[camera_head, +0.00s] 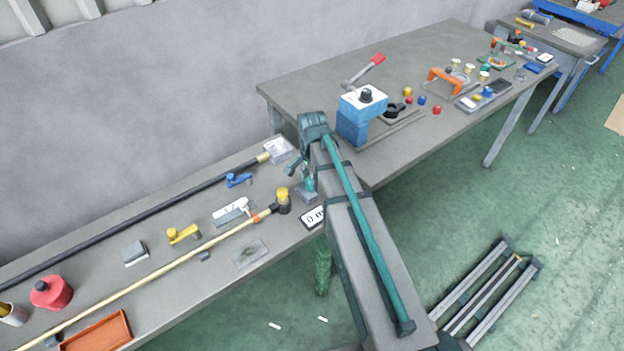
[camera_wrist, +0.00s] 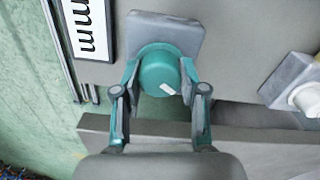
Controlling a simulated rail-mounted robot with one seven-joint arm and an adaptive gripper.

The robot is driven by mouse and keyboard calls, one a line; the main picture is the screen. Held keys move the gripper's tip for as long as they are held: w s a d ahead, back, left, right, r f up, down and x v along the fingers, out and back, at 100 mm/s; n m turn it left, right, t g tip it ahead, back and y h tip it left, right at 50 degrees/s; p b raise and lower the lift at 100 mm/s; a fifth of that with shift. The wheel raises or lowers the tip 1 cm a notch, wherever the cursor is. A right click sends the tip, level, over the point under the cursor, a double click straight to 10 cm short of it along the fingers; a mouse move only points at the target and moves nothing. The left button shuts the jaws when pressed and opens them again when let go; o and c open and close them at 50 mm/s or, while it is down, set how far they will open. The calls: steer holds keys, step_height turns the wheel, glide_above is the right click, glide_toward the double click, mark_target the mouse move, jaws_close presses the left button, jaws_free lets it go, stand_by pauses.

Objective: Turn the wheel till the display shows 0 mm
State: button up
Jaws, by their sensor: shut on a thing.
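The wheel is a round teal knob (camera_wrist: 158,66) with a white pointer mark, set on a grey block (camera_wrist: 185,28). In the wrist view my gripper (camera_wrist: 160,76) is shut on the knob, with one finger on each side of it. In the head view my gripper (camera_head: 303,172) is partly hidden by my arm. The white display (camera_head: 311,217) stands beside the block; "0 m" can be read there, and my arm covers its right end. In the wrist view the display (camera_wrist: 88,28) shows only "mm".
The grey bench (camera_head: 180,290) holds long rods, a yellow-capped fitting (camera_head: 284,198), a clear plate (camera_head: 250,253) and a red container (camera_head: 50,292). A second table (camera_head: 320,85) with a blue block (camera_head: 352,125) stands behind my arm. A white cylinder on a grey block (camera_wrist: 305,98) is right of the knob.

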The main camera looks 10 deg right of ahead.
mark_target(312, 179)
steer(key=o, duration=1.1)
steer(key=shift+o, duration=0.2)
steer(key=shift+r, duration=0.1)
step_height(312, 179, up, 12)
